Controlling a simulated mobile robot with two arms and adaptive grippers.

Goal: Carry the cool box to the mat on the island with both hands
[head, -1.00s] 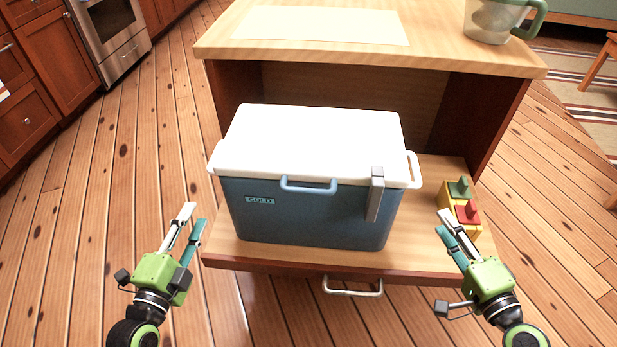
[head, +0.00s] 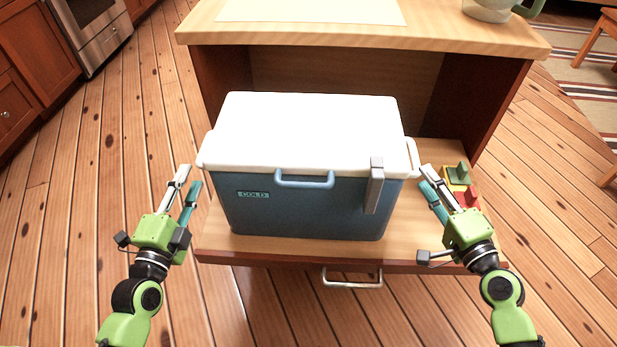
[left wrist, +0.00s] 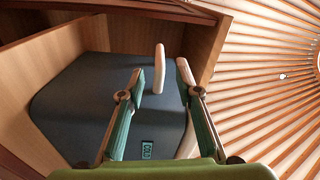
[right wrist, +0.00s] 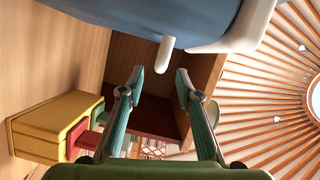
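The cool box (head: 300,208) has a blue body, white lid, grey latch and "COLD" label. It stands upright on the pulled-out wooden shelf of the island. A white side handle (head: 413,157) shows at its right end, and part of one at its left end (head: 202,157). The mat (head: 310,10) lies pale and flat on the island top, cut by the frame edge. My left gripper (head: 188,178) is open and empty, just left of the box. A pale handle (left wrist: 159,68) shows beyond its fingertips. My right gripper (head: 426,177) is open and empty near the right handle (right wrist: 164,55).
The island top (head: 450,38) overhangs the back of the shelf. A yellow block piece with green and red parts (head: 459,178) sits right of the box, close to my right gripper. A pitcher (head: 490,10) stands at the island top's right. The shelf front has a metal handle (head: 352,281).

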